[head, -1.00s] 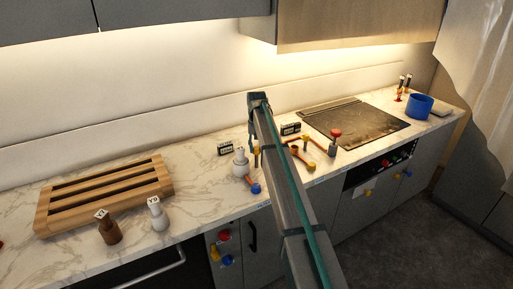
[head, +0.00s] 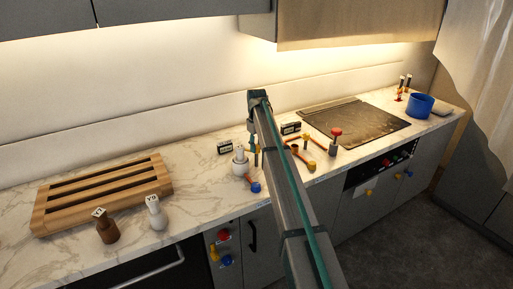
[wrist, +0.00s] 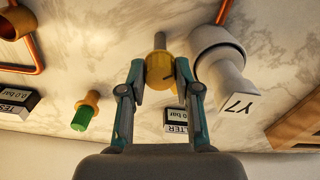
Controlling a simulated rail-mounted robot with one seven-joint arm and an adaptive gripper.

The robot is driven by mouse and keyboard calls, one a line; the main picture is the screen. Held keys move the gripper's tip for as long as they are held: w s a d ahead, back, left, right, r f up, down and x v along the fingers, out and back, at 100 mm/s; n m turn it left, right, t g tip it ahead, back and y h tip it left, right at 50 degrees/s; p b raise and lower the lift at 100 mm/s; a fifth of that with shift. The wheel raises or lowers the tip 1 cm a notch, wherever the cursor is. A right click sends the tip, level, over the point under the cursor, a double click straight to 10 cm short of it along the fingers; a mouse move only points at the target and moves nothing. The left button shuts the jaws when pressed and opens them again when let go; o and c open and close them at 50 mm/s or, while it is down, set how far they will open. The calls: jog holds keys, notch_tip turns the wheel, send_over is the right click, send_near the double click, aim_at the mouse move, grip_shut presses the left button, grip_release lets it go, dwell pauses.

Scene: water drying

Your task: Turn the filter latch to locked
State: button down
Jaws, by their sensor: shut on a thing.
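I take this knob to be the filter latch. My gripper (wrist: 160,70) has its two teal fingers on either side of the knob, shut on it. In the head view my gripper (head: 254,150) is at the counter beside a white fitting, and my arm hides much of this spot. Which way the latch points is hard to tell.
The white fitting marked Y7 (wrist: 222,78) stands close beside my gripper. A green-tipped brass piece (wrist: 86,112), another display (wrist: 17,102) and copper pipe (wrist: 38,55) are on the other side. A wooden rack (head: 105,193) lies far left; a blue pot (head: 420,105) is far right.

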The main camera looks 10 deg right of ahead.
aim_at(257, 146)
jog(key=n, duration=0.5)
jog(key=shift+n+b, duration=0.3)
jog(key=shift+b, duration=0.1)
jog(key=n, duration=0.4)
jog(key=shift+w+n, duration=0.1)
jog(key=shift+n, duration=0.2)
jog(key=c, duration=0.8)
grip_release()
notch_tip(257, 146, up, 12)
jog(key=shift+r, duration=0.1)
